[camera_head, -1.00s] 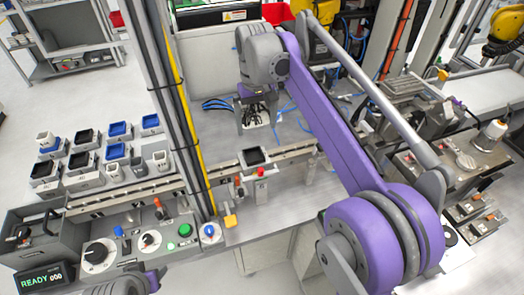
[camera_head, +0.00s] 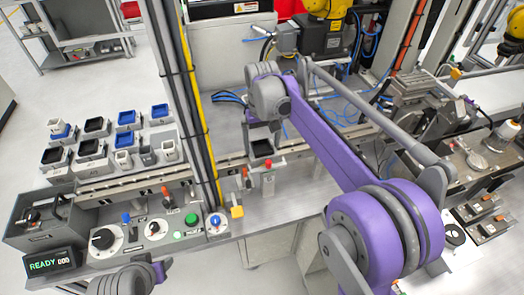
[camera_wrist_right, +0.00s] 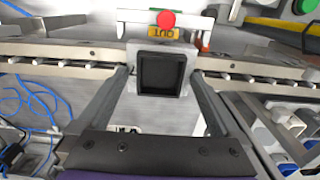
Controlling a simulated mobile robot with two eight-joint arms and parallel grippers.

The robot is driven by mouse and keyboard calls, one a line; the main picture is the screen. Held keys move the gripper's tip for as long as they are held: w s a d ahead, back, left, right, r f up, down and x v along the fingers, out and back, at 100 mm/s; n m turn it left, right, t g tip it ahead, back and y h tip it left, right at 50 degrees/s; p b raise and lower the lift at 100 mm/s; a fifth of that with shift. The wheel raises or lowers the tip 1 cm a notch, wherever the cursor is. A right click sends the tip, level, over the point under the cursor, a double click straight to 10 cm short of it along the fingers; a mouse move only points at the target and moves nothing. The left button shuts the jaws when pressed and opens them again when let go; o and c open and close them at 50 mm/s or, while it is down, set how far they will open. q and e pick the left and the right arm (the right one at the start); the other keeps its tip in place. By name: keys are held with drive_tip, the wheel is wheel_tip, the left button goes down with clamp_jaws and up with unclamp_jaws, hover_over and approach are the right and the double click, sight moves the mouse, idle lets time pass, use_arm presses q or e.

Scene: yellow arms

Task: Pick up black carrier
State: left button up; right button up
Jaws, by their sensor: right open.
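A black square carrier (camera_head: 262,149) sits in a light grey holder on the rail in the middle of the head view. In the right wrist view the black carrier (camera_wrist_right: 161,73) shows as a dark, open-topped square, with the yellow OUT label (camera_wrist_right: 165,34) beyond it. My right gripper (camera_head: 262,131) is just over and behind the carrier, pointing down. In the right wrist view its two fingers (camera_wrist_right: 161,92) are spread wide, one on either side of the carrier and apart from it. Nothing is held. Only a piece of my left arm shows at the bottom left; its fingers are out of view.
More black and blue carriers (camera_head: 126,117) stand in holders on the left rack. A red button (camera_head: 268,164) is just in front of the carrier. Black posts and a yellow strip (camera_head: 199,105) rise to its left. A control panel (camera_head: 145,232) lies front left.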

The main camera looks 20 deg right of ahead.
clamp_jaws()
idle(0.5)
